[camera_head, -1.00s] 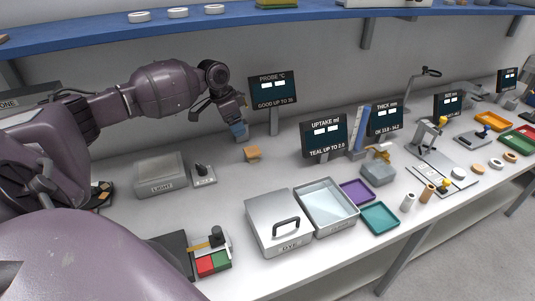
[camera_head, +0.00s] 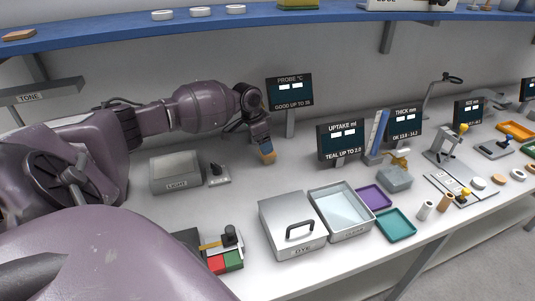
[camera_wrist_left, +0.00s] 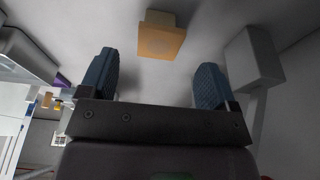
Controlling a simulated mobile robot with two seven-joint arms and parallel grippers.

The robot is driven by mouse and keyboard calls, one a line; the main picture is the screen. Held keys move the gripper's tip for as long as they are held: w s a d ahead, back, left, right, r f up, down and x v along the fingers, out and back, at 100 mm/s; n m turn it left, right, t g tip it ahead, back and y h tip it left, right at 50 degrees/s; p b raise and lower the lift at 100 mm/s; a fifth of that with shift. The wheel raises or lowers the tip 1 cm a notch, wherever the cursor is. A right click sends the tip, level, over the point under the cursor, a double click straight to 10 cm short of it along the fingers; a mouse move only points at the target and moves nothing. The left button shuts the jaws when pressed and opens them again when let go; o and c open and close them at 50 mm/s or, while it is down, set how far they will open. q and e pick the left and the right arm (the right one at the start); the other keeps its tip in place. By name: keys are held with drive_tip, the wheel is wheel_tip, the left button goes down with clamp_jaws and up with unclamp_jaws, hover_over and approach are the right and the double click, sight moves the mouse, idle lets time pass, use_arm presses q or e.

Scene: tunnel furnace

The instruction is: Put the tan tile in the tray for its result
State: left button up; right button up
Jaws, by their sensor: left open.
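The tan tile (camera_head: 269,158) lies on the bench below the PROBE display; in the left wrist view it (camera_wrist_left: 160,41) shows ahead of the fingers, near the top middle. My left gripper (camera_head: 266,146) is open with blue fingertips, right above or at the tile and partly covering it; in the left wrist view the fingers (camera_wrist_left: 155,75) are apart with nothing between them. A teal tray (camera_head: 396,224) and a purple tray (camera_head: 374,197) lie to the right. The UPTAKE display (camera_head: 341,137) reads "TEAL UP TO 2.0"; its value is too small to read. My right gripper is out of view.
The lidded DYE box (camera_head: 290,218) and an open metal basin (camera_head: 340,197) stand in front of the displays. A LIGHT box (camera_head: 175,173) and switch (camera_head: 217,175) are left of the tile. A blue shelf (camera_head: 330,12) runs overhead. Orange (camera_head: 515,130) and other trays lie far right.

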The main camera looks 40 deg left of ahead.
use_arm(q)
drive_tip(key=x, duration=0.3)
drive_tip(key=shift+w+d+f, duration=0.15)
drive_tip(key=shift+w+f, duration=0.05)
drive_tip(key=shift+f, duration=0.1)
drive_tip(key=shift+r, duration=0.1)
drive_tip(key=c, duration=1.1)
